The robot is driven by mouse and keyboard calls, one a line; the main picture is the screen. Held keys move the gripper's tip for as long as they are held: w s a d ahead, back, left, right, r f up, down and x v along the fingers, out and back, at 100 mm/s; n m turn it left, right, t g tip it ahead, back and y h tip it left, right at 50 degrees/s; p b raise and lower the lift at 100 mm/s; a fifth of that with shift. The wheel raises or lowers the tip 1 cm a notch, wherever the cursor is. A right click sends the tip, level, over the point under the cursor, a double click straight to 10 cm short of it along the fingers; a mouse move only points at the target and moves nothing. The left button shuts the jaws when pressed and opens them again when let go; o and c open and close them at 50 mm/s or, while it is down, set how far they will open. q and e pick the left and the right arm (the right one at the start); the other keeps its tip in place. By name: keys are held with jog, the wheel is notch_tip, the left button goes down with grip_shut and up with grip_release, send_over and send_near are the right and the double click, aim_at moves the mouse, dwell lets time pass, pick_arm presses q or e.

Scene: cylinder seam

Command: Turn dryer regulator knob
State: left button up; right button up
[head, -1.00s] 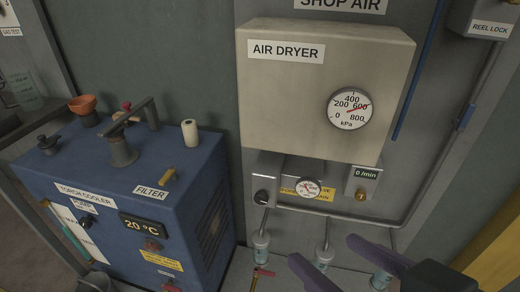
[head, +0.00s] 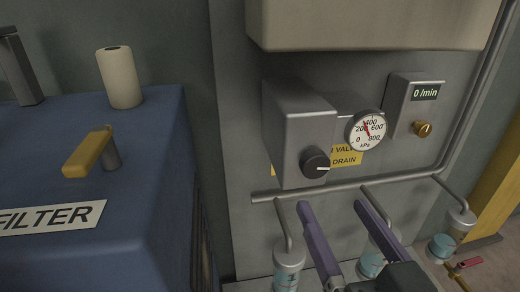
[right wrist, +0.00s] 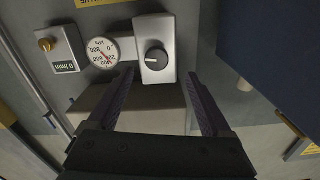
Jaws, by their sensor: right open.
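The regulator is a grey box (head: 298,125) with a round black knob (head: 316,163) low on its front; a white mark on the knob points right. A kPa gauge (head: 366,131) sits to its right. My right gripper (head: 332,200) is open and empty, its two purple fingers pointing up from below the knob and apart from it. In the right wrist view the knob (right wrist: 157,57) appears beyond the open fingers (right wrist: 158,74), roughly centred between their tips. My left gripper is not in view.
A 0/min box (head: 412,105) with a brass knob (head: 423,129) is at right. A grey pipe (head: 360,184) runs below the regulator, with clear-blue bowls (head: 288,268) under it. A blue cooler cabinet (head: 90,155) with a yellow-handled valve (head: 88,154) stands at left.

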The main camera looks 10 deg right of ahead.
aim_at(316, 171)
jog(key=w+b, duration=0.2)
jog(key=w, duration=0.6)
jog(key=shift+d, duration=0.15)
jog(key=shift+w, duration=0.75)
jog(key=shift+c, duration=1.3)
grip_shut()
